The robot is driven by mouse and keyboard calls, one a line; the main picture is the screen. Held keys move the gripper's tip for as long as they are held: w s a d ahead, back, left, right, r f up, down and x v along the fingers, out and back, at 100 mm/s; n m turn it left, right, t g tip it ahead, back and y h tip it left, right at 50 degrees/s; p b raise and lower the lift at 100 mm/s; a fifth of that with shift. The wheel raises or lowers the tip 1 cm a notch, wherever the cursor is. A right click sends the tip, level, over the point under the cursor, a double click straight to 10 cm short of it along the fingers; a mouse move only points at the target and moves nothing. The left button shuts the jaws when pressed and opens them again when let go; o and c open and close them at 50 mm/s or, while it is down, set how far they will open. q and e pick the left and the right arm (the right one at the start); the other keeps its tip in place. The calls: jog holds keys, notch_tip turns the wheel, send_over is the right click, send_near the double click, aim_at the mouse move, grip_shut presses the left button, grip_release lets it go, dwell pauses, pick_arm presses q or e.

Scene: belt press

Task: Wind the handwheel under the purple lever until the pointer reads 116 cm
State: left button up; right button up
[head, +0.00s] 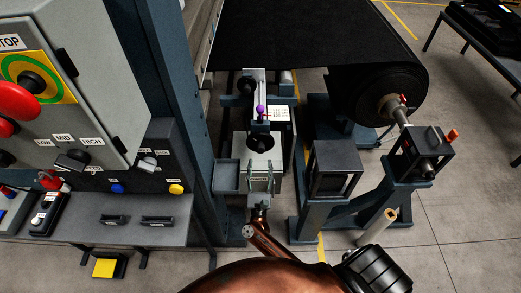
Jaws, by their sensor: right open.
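The purple lever (261,110) stands upright on a grey housing near the middle of the head view. The black handwheel (260,142) is just below it, on the front of a pale box. A small white scale plate (279,113) with printed lines is right of the lever; its figures and pointer are too small to read. My right gripper (261,167) is open and empty below the handwheel in the picture, its two fingers pointing up toward it. A gap shows between fingertips and wheel. My left gripper is not in view.
A second dark knob (246,84) sits above the lever. A small grey tray (226,175) is left of my gripper. A dark box frame (334,168) and the large belt roll (383,88) stand to the right. A control cabinet (100,70) and blue post crowd the left.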

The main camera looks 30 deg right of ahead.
aim_at(260, 152)
jog(key=p+x, duration=0.1)
jog(key=x, duration=0.6)
jog(key=shift+f, duration=0.15)
jog(key=shift+c, duration=0.2)
jog(key=c, duration=1.1)
